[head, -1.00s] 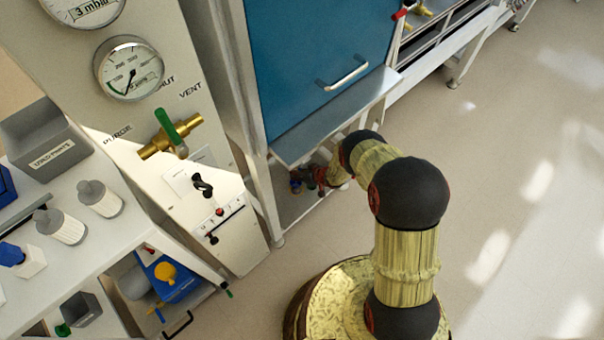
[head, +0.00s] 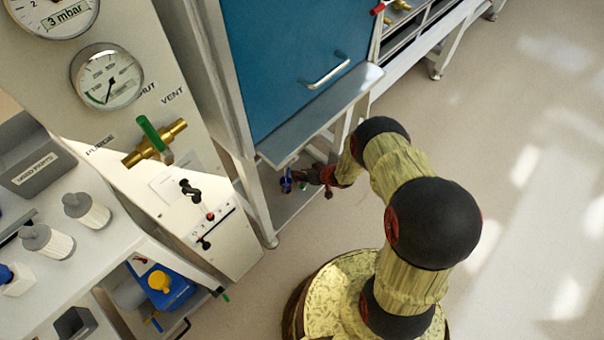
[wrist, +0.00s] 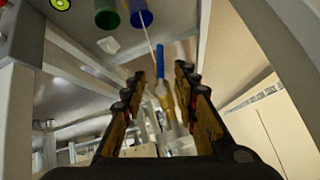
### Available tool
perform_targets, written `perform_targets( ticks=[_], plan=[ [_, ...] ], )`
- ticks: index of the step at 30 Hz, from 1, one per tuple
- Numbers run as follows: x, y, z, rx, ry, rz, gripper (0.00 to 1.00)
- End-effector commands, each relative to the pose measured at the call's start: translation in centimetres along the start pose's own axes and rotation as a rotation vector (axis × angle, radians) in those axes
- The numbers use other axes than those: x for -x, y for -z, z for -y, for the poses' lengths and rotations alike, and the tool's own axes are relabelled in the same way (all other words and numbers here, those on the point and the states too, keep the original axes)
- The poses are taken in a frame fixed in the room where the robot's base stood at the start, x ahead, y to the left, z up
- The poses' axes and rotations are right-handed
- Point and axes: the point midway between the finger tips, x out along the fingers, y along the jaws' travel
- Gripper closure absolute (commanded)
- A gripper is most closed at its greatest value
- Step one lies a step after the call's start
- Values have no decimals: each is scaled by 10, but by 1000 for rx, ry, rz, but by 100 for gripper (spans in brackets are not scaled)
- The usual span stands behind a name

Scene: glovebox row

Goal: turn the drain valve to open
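The wrist view shows a narrow blue lever (wrist: 161,62) with a brass-coloured part (wrist: 167,95) below it; I take this to be the drain valve. It appears in the gap between my fingers, and I cannot tell whether they touch it. My gripper (wrist: 160,85) is open, its fingers apart on either side. In the head view my gripper (head: 308,176) is low under the steel ledge, partly hidden by its own arm. A small blue thing (head: 286,181) is just beyond it; I cannot tell whether it is the lever.
A steel ledge (head: 325,118) juts out above my gripper, under the blue panel (head: 290,60). A frame leg (head: 262,205) stands to the left. The wrist view shows green (wrist: 106,14) and blue (wrist: 140,14) cylinders. A green-handled valve (head: 154,140) is on the white panel. Floor at right is clear.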

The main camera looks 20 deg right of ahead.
Motion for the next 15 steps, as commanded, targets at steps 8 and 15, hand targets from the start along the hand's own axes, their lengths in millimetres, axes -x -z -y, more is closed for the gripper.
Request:
perform_targets(
  ticks=[8,15],
  plan=[
    [8,-1,1,0,1,1,71],
    [9,0,0,-1,0,0,74]
  ],
)
